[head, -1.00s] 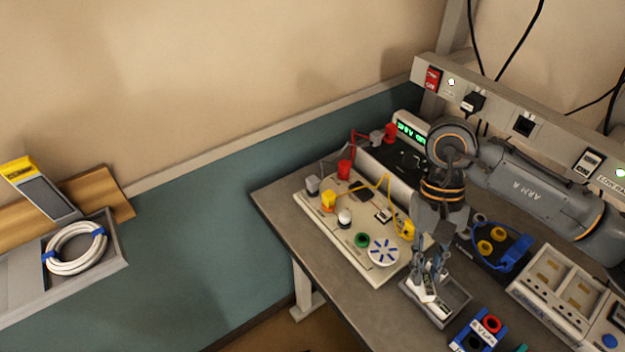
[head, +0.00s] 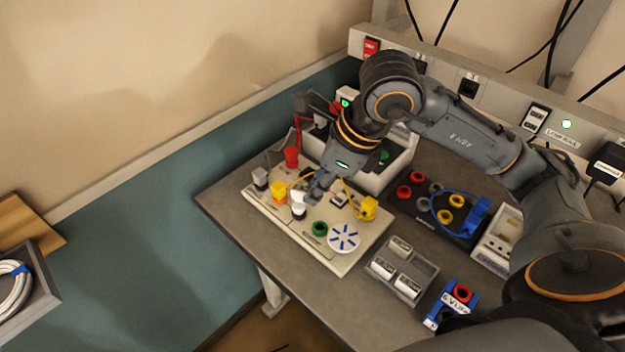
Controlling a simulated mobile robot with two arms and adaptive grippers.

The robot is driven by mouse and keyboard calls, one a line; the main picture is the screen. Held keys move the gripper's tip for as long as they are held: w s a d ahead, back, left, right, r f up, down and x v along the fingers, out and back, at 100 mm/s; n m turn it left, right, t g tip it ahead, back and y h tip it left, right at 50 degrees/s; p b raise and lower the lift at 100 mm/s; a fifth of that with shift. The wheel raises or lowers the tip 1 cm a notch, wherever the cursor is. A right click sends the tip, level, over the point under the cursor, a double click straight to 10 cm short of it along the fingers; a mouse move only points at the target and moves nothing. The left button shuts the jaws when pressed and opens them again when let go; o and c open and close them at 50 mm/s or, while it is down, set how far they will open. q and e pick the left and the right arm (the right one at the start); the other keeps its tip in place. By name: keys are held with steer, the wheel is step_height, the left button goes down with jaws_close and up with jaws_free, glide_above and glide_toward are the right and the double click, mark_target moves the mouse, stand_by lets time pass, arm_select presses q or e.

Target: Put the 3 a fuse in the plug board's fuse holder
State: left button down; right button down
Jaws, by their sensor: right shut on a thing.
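The plug board (head: 350,262) is a cream panel on the bench, with coloured plugs, a white knob, a green ring and a round white disc with blue marks. My right gripper (head: 317,192) points down over its middle, close beside the white knob (head: 298,207). It is shut on the fuse, which is mostly hidden by the fingers and too small to read. A small pale and dark fitting (head: 339,200), perhaps the fuse holder, lies just right of the fingers. A grey tray (head: 373,267) holds three white fuse-like pieces with unreadable labels. My left gripper is out of view.
A yellow plug (head: 368,208) and yellow lead lie close to my gripper. A power supply (head: 390,165) stands behind the board. A black panel with coloured sockets (head: 430,215) and a blue block (head: 450,305) stand to the right.

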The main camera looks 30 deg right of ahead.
steer(key=w+d+f+m+p, duration=0.1)
steer(key=w+d+f+m, duration=0.1)
steer(key=w, duration=0.2)
steer(key=w+d+f+m+h+p, duration=0.1)
steer(key=w+d+f, duration=0.1)
steer(key=w, duration=0.1)
steer(key=w+d+f+m+t+h+p, duration=0.1)
steer(key=w+d+f+m, duration=0.1)
steer(key=w+d+f, duration=0.1)
steer(key=shift+w+m, duration=0.3)
steer(key=shift+w, duration=0.5)
steer(key=shift+w+d+f+p, duration=0.3)
steer(key=shift+w+f+p, duration=0.1)
steer(key=shift+f, duration=0.2)
step_height(320, 180, down, 3)
steer(key=shift+p, duration=0.9)
steer(key=shift+f, duration=0.15)
steer(key=shift+w+f, duration=0.1)
steer(key=c, duration=1.3)
jaws_free()
steer(key=shift+o, duration=0.2)
